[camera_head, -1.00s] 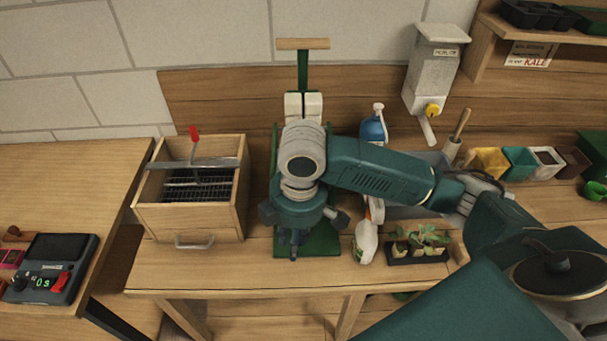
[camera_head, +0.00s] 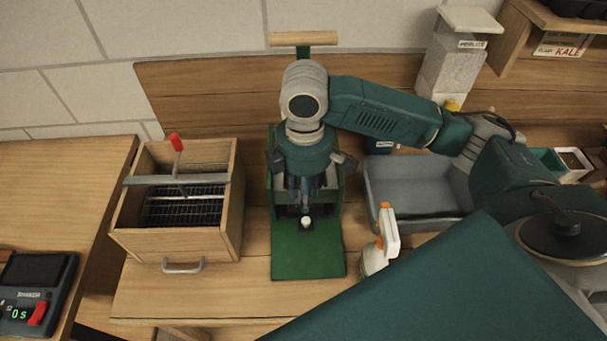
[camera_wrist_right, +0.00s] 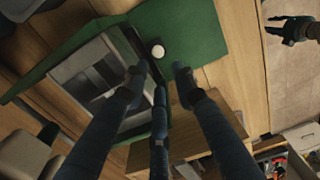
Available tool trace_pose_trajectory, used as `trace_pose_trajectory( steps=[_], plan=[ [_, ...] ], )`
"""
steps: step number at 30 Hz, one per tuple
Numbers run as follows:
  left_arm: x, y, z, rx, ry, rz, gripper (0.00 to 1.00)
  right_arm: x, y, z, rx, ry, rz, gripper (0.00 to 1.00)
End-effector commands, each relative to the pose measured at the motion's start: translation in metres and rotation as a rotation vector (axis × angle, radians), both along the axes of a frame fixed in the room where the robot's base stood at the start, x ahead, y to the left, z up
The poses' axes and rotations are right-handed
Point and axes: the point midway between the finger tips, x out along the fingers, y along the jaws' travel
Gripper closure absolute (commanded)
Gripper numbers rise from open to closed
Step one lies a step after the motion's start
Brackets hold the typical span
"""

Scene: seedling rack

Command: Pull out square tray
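A green stand (camera_head: 308,258) with upright sides is in the middle of the head view. A grey square tray-like part sits inside its frame and shows in the right wrist view (camera_wrist_right: 95,72). A small white knob (camera_head: 306,222) is at its front and also shows in the right wrist view (camera_wrist_right: 158,51). My right gripper (camera_head: 305,190) points down over the stand, just behind the knob in the head view. Its three fingers (camera_wrist_right: 160,80) are spread and empty, close to the knob. What appears to be my left gripper (camera_wrist_right: 282,28) shows at the wrist view's upper right, fingers apart.
A wooden box (camera_head: 228,215) with a wire grid and metal bar stands left of the stand. A grey bin (camera_head: 415,185) and a white-and-orange spray bottle (camera_head: 385,240) are to the right. A timer (camera_head: 38,290) lies on the left table. My right arm covers the lower right.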

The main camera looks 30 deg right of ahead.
Motion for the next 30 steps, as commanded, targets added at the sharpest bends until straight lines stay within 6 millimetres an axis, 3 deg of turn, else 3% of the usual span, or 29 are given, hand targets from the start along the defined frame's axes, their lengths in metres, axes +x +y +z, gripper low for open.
trace_pose_trajectory(
  steps=[17, 22, 30],
  plan=[
    [-0.016, 0.004, -0.001, 0.005, 0.023, -0.002, 0.56, 0.0, 0.0, -0.003, 0.0, 0.001, 0.0, 0.73],
    [-0.014, 0.004, 0.003, 0.005, 0.021, -0.002, 0.56, -0.001, 0.0, -0.022, 0.0, 0.004, -0.001, 0.73],
    [-0.006, 0.002, 0.011, 0.003, 0.008, -0.002, 0.56, -0.002, 0.0, -0.071, 0.0, 0.004, -0.001, 0.73]
  ],
)
